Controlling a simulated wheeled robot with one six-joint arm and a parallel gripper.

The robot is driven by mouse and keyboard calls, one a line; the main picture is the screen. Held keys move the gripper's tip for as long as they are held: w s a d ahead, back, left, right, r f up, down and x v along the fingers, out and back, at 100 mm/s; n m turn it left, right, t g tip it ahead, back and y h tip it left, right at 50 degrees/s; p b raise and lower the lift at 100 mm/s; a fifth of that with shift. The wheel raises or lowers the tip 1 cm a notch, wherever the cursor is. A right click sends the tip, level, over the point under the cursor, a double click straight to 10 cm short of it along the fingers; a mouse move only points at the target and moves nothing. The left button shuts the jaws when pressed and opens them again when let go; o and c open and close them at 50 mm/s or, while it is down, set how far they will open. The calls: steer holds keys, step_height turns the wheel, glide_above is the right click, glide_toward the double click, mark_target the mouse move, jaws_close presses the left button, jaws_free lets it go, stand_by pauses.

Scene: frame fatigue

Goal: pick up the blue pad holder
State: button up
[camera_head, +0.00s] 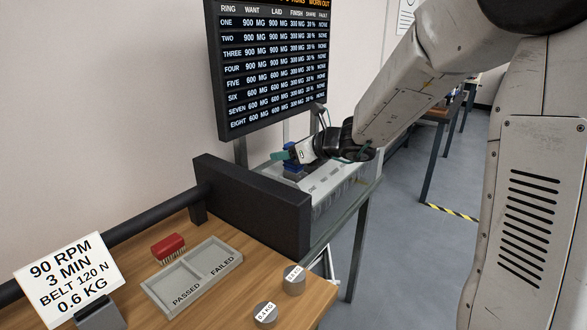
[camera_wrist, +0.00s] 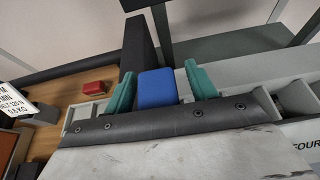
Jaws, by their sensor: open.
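The blue pad holder (camera_wrist: 157,88) shows between my two teal fingers in the wrist view, with a gap visible on its right side and a narrower one on its left. In the head view the blue holder (camera_head: 292,171) sits at the near end of a light grey machine bed, partly hidden by my gripper (camera_head: 284,155). My gripper (camera_wrist: 163,86) is open, with a finger on each side of the holder. I cannot tell whether either finger touches it.
A dark block (camera_head: 258,205) stands just left of the machine. On the wooden bench (camera_head: 215,309) are a red brush (camera_head: 168,247), a passed/failed tray (camera_head: 205,291), two small weights (camera_head: 294,281) and a sign (camera_head: 70,275). A ring board (camera_head: 270,70) stands behind the machine.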

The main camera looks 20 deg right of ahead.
steer(key=c, duration=1.2)
jaws_close()
steer(key=shift+r, duration=0.1)
